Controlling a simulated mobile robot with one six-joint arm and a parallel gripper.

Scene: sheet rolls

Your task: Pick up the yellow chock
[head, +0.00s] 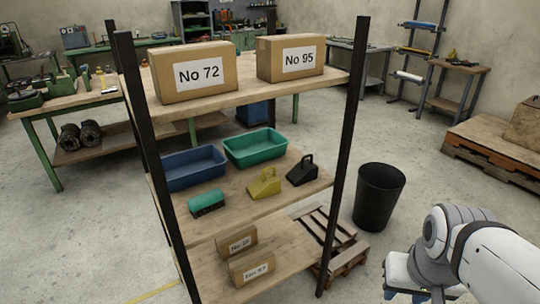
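The yellow chock (265,184) sits on the middle shelf (243,206) of a rack in the head view. My arm shows at the lower right, well apart from the rack. The fingers of my gripper do not show.
A green-topped brush (207,201) lies left of the yellow chock. A blue bin (194,168) and a green bin (256,148) stand behind. Black posts (343,150) flank the shelf. A black bucket (379,197) and a pallet (345,257) stand on the floor to the right.

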